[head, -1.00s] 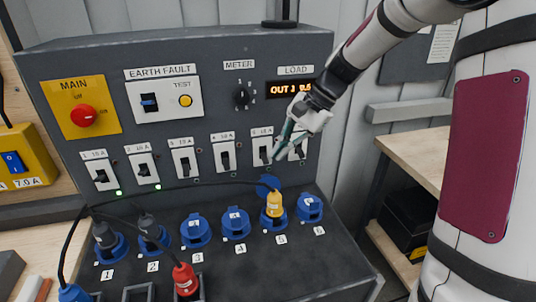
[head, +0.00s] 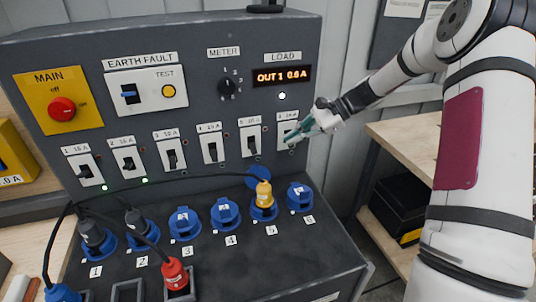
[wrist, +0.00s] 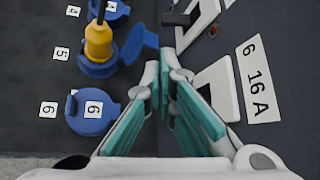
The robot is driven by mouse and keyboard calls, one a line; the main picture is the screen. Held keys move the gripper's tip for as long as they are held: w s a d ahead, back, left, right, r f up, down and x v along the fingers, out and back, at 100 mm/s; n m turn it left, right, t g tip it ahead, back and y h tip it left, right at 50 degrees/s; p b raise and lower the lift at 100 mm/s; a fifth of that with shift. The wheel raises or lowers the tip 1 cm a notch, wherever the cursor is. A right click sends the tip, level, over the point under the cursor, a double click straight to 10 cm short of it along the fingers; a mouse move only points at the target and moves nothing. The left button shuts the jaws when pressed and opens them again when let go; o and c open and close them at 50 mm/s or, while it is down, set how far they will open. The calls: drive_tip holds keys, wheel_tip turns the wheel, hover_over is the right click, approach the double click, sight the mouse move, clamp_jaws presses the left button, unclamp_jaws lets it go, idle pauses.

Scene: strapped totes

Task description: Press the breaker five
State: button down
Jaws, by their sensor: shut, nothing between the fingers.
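Breaker five (head: 251,141) is a white plate with a dark toggle in the lower row of the grey panel, fifth from the left. In the wrist view its plate (wrist: 200,18) is at the top, with the black toggle sticking out. My gripper (head: 290,135) is shut and empty, to the right of breaker five and in front of breaker six (head: 284,128), which it partly hides. In the wrist view the teal fingers (wrist: 178,100) lie beside breaker six (wrist: 220,85). I cannot tell whether they touch it.
Blue sockets line the console below; a yellow plug (head: 264,194) is in socket five, its raised lid (head: 257,175) beneath the breakers. Black plugs fill sockets one and two, with green lights above them. The load display (head: 283,76) reads OUT 1. A wooden bench (head: 410,150) stands right.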

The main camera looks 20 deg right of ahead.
sight(253, 148)
drive_tip(key=p+x, duration=0.2)
drive_tip(key=x, duration=0.8)
drive_tip(key=shift+s+r+m+g+b, duration=0.1)
drive_tip(key=shift+r+m+g+b, duration=0.3)
drive_tip(key=shift+b, duration=0.6)
drive_tip(key=shift+s+r+m+g+b, duration=0.35)
drive_tip(key=shift+r+m+g+b, duration=0.4)
drive_tip(key=shift+g+b, duration=0.45)
drive_tip(key=shift+r, duration=0.15)
